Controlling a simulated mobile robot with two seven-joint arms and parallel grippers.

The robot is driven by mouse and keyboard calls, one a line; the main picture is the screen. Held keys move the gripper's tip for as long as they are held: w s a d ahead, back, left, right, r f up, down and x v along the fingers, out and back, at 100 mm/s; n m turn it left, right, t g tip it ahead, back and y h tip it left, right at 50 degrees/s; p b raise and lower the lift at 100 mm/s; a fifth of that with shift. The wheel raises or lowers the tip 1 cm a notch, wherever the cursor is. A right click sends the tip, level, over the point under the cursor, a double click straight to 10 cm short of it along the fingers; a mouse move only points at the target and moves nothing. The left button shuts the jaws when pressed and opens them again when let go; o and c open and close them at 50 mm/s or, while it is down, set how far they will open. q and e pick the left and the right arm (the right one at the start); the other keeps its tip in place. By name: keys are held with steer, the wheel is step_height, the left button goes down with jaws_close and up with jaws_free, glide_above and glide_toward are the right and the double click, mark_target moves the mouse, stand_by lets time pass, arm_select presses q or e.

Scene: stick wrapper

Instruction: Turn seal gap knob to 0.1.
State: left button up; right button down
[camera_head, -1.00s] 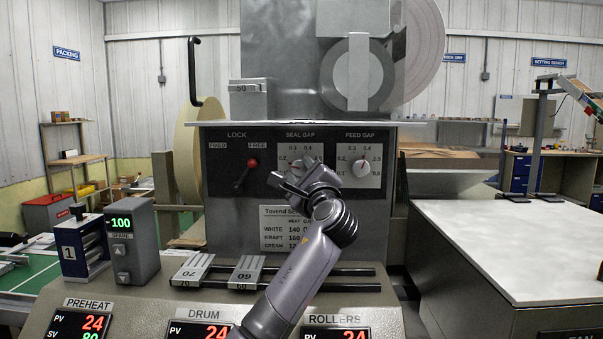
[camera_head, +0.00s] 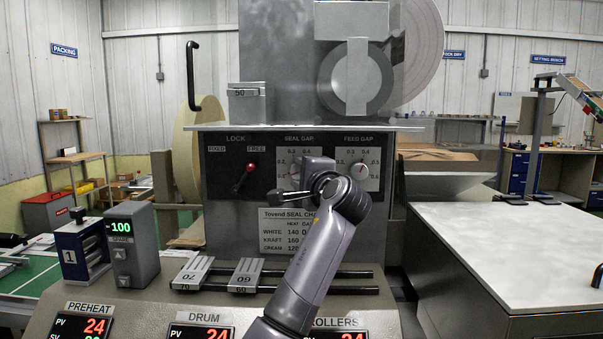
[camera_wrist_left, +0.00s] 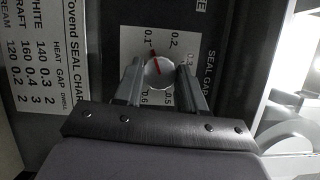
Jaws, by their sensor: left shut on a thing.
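The seal gap knob (camera_wrist_left: 158,74) is a round pale knob with a red pointer line, in the middle of the left wrist view. Its white dial (camera_wrist_left: 131,46) carries printed numbers, and the red line points close to 0.1. My left gripper (camera_wrist_left: 161,72) has one finger on each side of the knob and is shut on it. In the head view the seal gap dial (camera_head: 294,158) is partly covered by my left wrist, and the knob and fingertips are hidden there. My right gripper is in neither view.
The feed gap knob (camera_head: 359,170) is just right of my left wrist. The red-tipped lock lever (camera_head: 247,172) is to the left. A seal chart (camera_head: 283,229) is below the dials. Two numbered blocks (camera_head: 192,272) (camera_head: 245,274) sit on rails below.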

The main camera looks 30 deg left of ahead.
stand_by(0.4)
arm_select(q)
steer(key=o, duration=1.1)
steer(key=shift+c, duration=0.2)
steer(key=b+v, duration=0.2)
steer(key=v, duration=0.5)
